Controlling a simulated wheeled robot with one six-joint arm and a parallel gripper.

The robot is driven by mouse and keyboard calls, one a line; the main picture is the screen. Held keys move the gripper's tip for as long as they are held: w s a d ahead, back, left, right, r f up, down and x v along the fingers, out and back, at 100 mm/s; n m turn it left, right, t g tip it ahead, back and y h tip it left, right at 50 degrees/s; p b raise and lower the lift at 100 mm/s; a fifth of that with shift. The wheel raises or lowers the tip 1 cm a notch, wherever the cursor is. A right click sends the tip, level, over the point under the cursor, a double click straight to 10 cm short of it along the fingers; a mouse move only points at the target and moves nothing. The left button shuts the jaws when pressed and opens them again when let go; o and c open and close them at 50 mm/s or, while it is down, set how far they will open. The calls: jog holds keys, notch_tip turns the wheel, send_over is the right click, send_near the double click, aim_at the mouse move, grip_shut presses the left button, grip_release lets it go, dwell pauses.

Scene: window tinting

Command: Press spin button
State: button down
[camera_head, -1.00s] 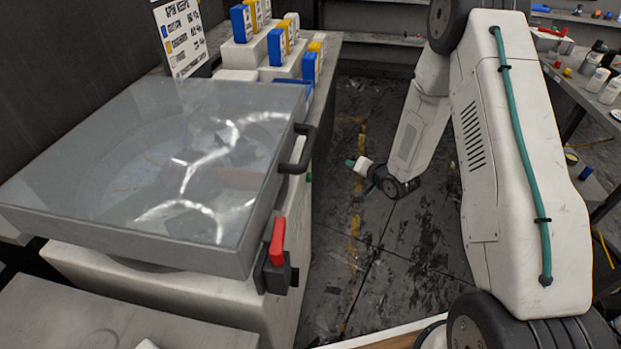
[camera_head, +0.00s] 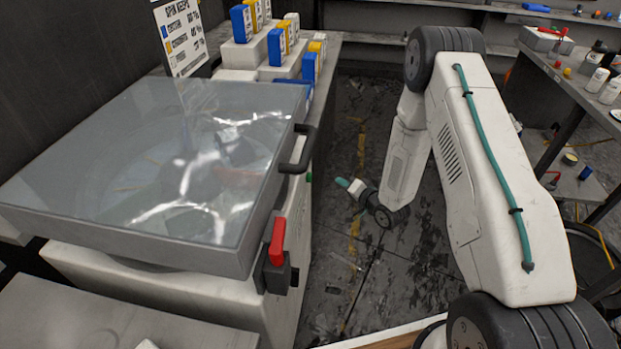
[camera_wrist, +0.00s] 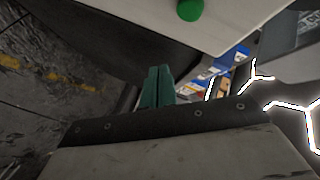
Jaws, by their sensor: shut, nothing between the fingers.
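The spin machine stands at the left in the head view, with its grey glass-topped lid (camera_head: 140,170) down. A green button (camera_wrist: 189,9) shows on the machine's pale side at the top of the wrist view. In the head view a sliver of green (camera_head: 309,177) shows at the machine's right side, below the lid handle (camera_head: 298,150). My gripper (camera_wrist: 157,84) has teal fingers, held together and empty in the wrist view. It also shows in the head view (camera_head: 343,183), pointing left, to the right of the machine and apart from it.
A red-handled latch (camera_head: 278,243) sits on the lid's front right corner. Blue, yellow and white boxes (camera_head: 276,45) stand on steps behind the machine, beside a sign (camera_head: 181,38). A cluttered workbench (camera_head: 565,75) is at the right. Open floor (camera_head: 345,125) lies between.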

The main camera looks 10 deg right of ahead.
jog(key=w+a, duration=0.2)
jog(key=a, duration=0.4)
jog(key=shift+w, duration=0.25)
jog(key=shift+a, duration=0.1)
dwell(1.7)
jog(key=shift+w+a, duration=0.15)
jog(key=shift+a, duration=0.2)
jog(key=shift+w+a, duration=0.2)
jog(key=shift+a, duration=0.3)
dwell(0.9)
jog(key=shift+d, duration=0.15)
jog(key=shift+s+d, duration=0.4)
jog(key=shift+d, duration=0.35)
jog(key=shift+d, duration=0.1)
jog(key=d, duration=0.1)
jog(key=s+d, duration=0.1)
jog(key=d, duration=0.1)
jog(key=s+d, duration=0.1)
jog(key=shift+d, duration=0.2)
